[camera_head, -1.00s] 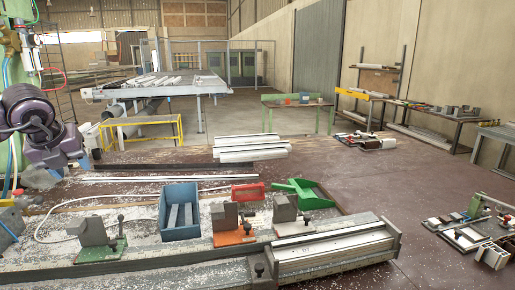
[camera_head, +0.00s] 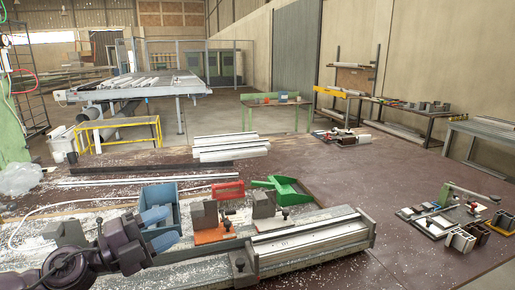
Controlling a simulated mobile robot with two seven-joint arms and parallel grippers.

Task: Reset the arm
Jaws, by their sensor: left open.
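My left arm comes in from the lower left, and my left gripper (camera_head: 161,229) is open. Its two blue-grey fingers are spread apart with nothing seen between them. It is in front of the blue bin (camera_head: 160,193) and left of the clamp on the orange base (camera_head: 214,235). I cannot tell whether the fingers touch anything. The arm hides part of the left clamp (camera_head: 66,233) and of the bench front. My right gripper is not in view.
White profiles (camera_head: 228,148) lie behind.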

